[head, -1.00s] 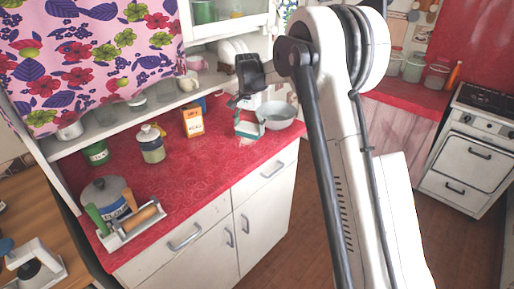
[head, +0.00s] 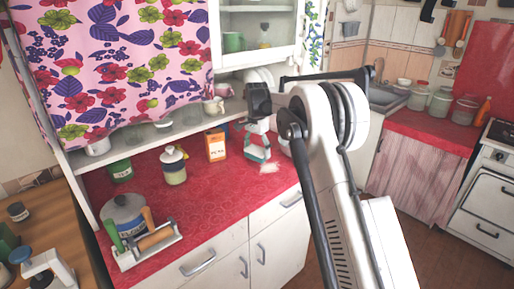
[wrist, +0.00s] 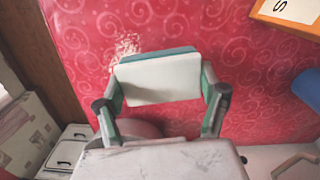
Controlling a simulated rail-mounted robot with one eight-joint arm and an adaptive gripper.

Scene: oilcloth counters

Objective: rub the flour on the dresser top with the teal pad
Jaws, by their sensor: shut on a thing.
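The teal pad (wrist: 160,76) has a pale block face and a teal edge. My gripper (head: 257,141) is shut on it, with one finger at each end in the wrist view. In the head view the pad (head: 257,153) is over the red dresser top (head: 205,203); I cannot tell whether it touches the cloth. In the wrist view the flour (wrist: 127,45) lies just beyond the pad's upper left edge, uncovered in part.
An orange carton (head: 215,146) and a lidded jar (head: 174,167) stand left of the pad. A bowl (head: 284,146) is mostly hidden behind my arm. The middle cloth is clear.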

